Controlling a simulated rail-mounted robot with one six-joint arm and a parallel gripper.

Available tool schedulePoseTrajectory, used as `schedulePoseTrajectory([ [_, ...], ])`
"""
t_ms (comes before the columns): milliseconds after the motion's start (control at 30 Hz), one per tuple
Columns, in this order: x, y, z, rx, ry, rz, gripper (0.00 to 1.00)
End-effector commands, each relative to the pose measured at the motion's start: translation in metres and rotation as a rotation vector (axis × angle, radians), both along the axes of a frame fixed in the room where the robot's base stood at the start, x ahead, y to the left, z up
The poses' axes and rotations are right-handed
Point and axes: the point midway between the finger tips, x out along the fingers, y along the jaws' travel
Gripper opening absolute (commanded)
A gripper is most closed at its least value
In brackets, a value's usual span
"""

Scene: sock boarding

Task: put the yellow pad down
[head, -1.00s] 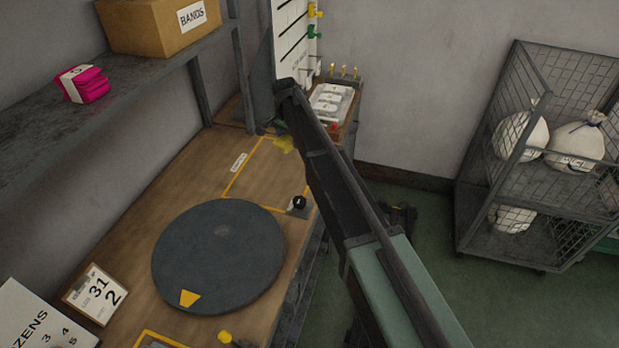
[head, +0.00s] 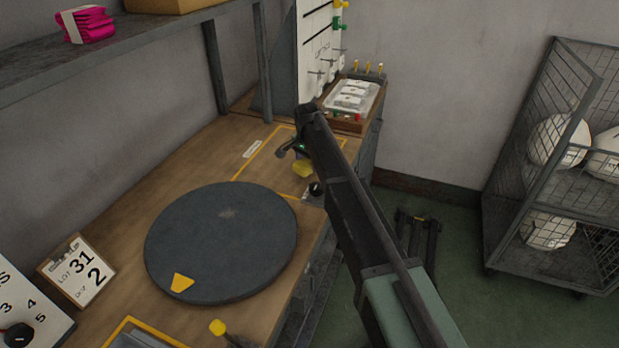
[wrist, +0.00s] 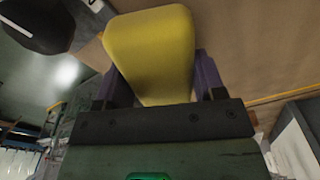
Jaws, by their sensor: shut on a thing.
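The yellow pad (wrist: 150,50) is held between the two purple-grey fingers of my gripper (wrist: 153,75) in the wrist view. In the head view the pad (head: 303,169) shows as a small yellow patch below the end of my arm, with the gripper (head: 300,158) partly hidden by the arm. The pad is over the yellow-outlined area (head: 240,172) on the wooden bench (head: 180,172). Whether the pad touches the bench cannot be told.
A large dark round turntable (head: 225,245) with a yellow mark lies in front. A black knob (head: 316,188) is close to the pad. A tray of white packs (head: 352,95) stands behind. A lot card (head: 78,272) is at left, and a wire cage cart (head: 545,170) is at right.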

Motion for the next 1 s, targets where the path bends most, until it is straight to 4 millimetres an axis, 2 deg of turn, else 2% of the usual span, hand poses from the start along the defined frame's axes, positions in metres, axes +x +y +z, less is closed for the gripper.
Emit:
schedulePoseTrajectory([
  [33, 0.0, 0.0, -0.022, 0.0, 0.0, 0.0, 0.44],
  [100, 0.0, 0.0, -0.035, 0.0, 0.0, 0.0, 0.44],
  [367, 0.0, 0.0, -0.031, 0.0, 0.0, 0.0, 0.44],
  [500, 0.0, 0.0, -0.036, 0.0, 0.0, 0.0, 0.44],
  [533, 0.0, 0.0, -0.035, 0.0, 0.0, 0.0, 0.66],
  [667, 0.0, 0.0, -0.035, 0.0, 0.0, 0.0, 0.86],
  [700, 0.0, 0.0, -0.035, 0.0, 0.0, 0.0, 0.89],
  [1000, 0.0, 0.0, -0.03, 0.0, 0.0, 0.0, 0.89],
])
